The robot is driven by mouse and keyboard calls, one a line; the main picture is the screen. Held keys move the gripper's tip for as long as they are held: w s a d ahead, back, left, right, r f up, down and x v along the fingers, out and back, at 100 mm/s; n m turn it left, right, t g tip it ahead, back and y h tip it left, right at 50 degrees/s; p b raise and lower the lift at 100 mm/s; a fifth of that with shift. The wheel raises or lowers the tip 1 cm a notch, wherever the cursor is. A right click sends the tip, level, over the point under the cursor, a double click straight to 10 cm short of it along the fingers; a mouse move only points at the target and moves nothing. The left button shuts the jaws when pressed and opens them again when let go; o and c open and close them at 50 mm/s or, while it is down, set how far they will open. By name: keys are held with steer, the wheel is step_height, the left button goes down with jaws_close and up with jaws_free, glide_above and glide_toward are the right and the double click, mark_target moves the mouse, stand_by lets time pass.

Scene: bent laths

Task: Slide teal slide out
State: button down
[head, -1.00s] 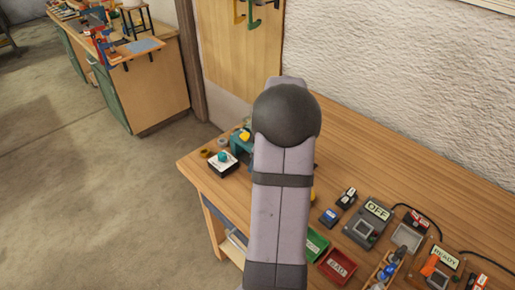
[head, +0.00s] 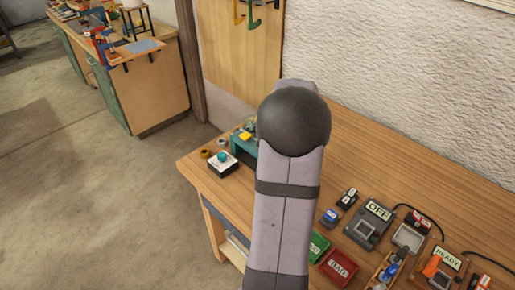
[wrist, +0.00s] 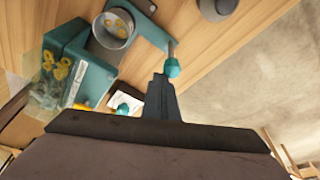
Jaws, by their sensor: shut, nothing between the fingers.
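A teal device (wrist: 92,80) with a clear box of yellow rings (wrist: 55,72) shows at the left of the wrist view. A teal arm runs from it past a grey cup holding yellow rings (wrist: 117,27) to a metal rod with a teal knob (wrist: 172,68). I cannot tell which teal part is the slide. My gripper (wrist: 158,80) is shut and empty, its tips close beside the knob; contact is unclear. In the head view the teal device (head: 243,150) is partly hidden by my arm, which hides my gripper too.
A white box with a teal button (head: 223,161) stands at the table's left edge, near small round pieces (head: 206,153). Green (head: 318,246) and red (head: 338,266) trays and an OFF device (head: 369,225) stand further right.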

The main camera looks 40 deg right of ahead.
steer(key=shift+s, duration=0.55)
steer(key=shift+w, duration=0.65)
step_height(320, 180, up, 6)
steer(key=p, duration=0.4)
stand_by(0.6)
